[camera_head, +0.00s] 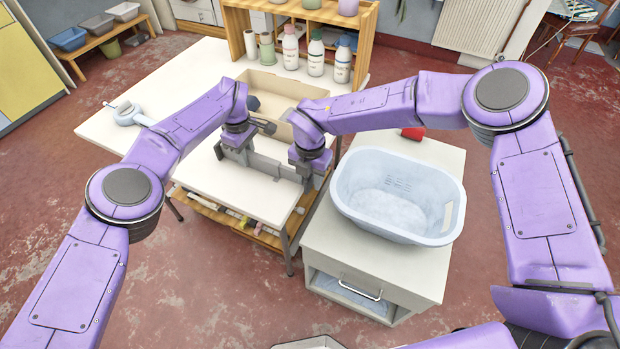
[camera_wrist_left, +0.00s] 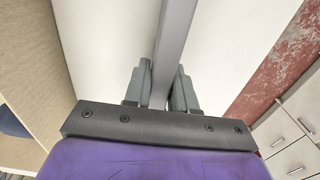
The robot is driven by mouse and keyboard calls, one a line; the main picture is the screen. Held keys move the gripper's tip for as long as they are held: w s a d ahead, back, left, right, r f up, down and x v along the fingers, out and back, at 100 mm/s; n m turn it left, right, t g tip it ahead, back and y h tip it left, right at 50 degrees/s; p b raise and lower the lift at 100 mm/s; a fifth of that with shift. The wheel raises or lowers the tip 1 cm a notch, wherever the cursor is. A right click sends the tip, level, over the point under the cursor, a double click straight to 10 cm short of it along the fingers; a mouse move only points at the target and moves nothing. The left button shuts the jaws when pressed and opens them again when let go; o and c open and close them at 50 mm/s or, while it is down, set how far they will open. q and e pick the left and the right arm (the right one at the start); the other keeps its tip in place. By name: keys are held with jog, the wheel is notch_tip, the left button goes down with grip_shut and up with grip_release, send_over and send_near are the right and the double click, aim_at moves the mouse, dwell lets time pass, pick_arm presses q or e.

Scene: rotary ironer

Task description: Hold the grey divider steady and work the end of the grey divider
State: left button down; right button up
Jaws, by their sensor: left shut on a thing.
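The grey divider (camera_head: 268,164) is a long, thin upright strip above the white table top, just in front of a beige open box (camera_head: 264,80). In the left wrist view the divider (camera_wrist_left: 174,35) runs away from between the two grey fingers. My left gripper (camera_head: 236,150) is shut on the divider near its left part; its fingers (camera_wrist_left: 161,88) lie on both sides of it. My right gripper (camera_head: 310,174) is at the divider's right end. Its wrist hides much of that end, and I cannot tell whether its fingers are closed on it.
A pale blue laundry basket (camera_head: 385,225) stands on a white cabinet (camera_head: 335,240) to the right. Several bottles (camera_head: 315,55) stand on a wooden shelf behind the box. A red object (camera_head: 412,133) lies behind the basket.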

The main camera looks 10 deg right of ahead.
aim_at(296, 183)
jog(key=shift+f, duration=0.35)
jog(key=shift+c, duration=0.3)
grip_shut()
jog(key=shift+w+a, duration=0.65)
jog(key=shift+a, duration=0.25)
jog(key=shift+w+a, duration=0.6)
jog(key=shift+a, duration=0.25)
jog(key=shift+o, duration=0.3)
grip_release()
notch_tip(296, 183, up, 12)
